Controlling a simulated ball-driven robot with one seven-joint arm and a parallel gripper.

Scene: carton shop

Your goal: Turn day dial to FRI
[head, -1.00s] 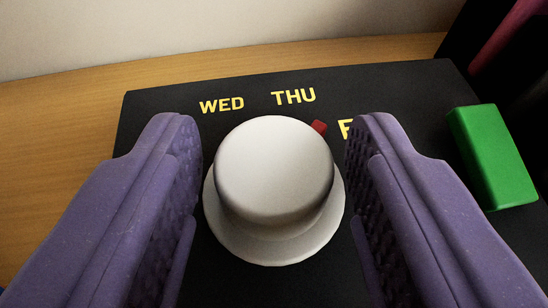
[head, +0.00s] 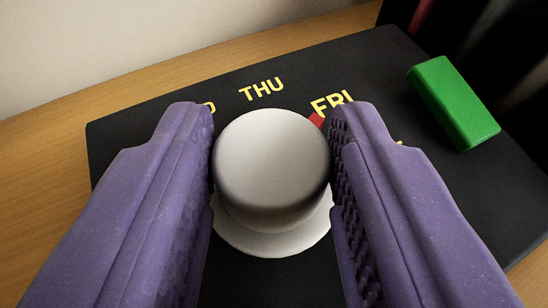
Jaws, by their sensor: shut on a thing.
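The day dial is a round white knob (head: 271,160) on a wider white base (head: 275,240), in the middle of the head view. A small red pointer (head: 316,120) at its upper right lies right beside the yellow FRI label (head: 330,102), in line with it as far as I can see. My purple gripper (head: 271,165) is shut on the knob, one finger against each side. The right finger covers part of the pointer and the lower edge of FRI. THU (head: 262,89) is clear above the knob. The label to its left is mostly hidden by the left finger.
The dial sits on a black panel (head: 150,130) on a wooden surface (head: 50,160). A green block (head: 453,100) is on the panel at the upper right. Another yellow label is mostly hidden behind the right finger. A pale wall is behind.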

